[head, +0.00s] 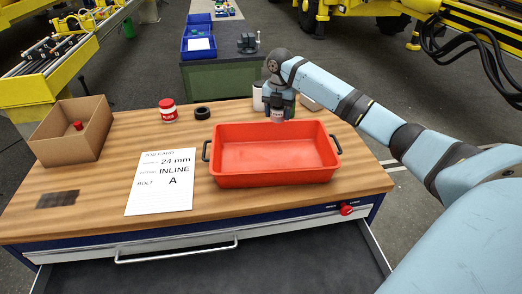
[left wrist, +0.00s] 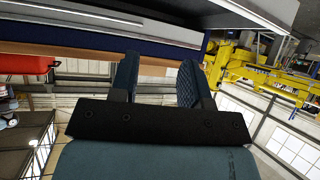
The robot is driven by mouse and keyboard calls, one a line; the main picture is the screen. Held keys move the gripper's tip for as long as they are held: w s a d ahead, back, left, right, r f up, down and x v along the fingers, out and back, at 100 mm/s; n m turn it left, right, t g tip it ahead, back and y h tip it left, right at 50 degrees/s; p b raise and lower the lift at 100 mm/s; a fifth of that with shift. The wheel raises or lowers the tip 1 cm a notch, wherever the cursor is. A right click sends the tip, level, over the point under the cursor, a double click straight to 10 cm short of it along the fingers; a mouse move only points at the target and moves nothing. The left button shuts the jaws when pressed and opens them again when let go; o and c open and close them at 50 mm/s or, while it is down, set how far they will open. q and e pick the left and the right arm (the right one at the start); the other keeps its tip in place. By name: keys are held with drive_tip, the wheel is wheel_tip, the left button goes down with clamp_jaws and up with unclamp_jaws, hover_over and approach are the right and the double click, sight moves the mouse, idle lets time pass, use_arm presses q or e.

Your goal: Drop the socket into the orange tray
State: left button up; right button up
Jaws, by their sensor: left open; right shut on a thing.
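The orange tray (head: 275,176) sits empty on the wooden bench top, right of the job card. My right gripper (head: 278,108) is over the tray's back edge, pointing down. It is shut on the socket (head: 278,117), a small grey piece whose lower end shows below the fingers. The socket appears near the back rim; its exact height above the tray is hard to tell. My left gripper (left wrist: 158,78) shows only in the left wrist view, open, with nothing between its two dark fingers.
The job card (head: 160,182) lies left of the tray. A cardboard box (head: 62,148) with a red item stands at the left. A red-and-white jar (head: 168,111) and black ring (head: 202,113) are behind the tray, near a white cylinder (head: 258,97). An open drawer (head: 215,268) juts out in front.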

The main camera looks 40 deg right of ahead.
drive_tip(key=shift+s+f, duration=0.2)
drive_tip(key=shift+s, duration=0.15)
use_arm(q)
drive_tip(key=shift+s+d, duration=0.2)
drive_tip(key=shift+s, duration=0.5)
use_arm(e)
wheel_tip(320, 180, down, 5)
drive_tip(key=shift+f, duration=0.15)
drive_tip(key=shift+w, duration=0.1)
drive_tip(key=o, duration=1.1)
use_arm(q)
drive_tip(key=shift+s+f, duration=0.15)
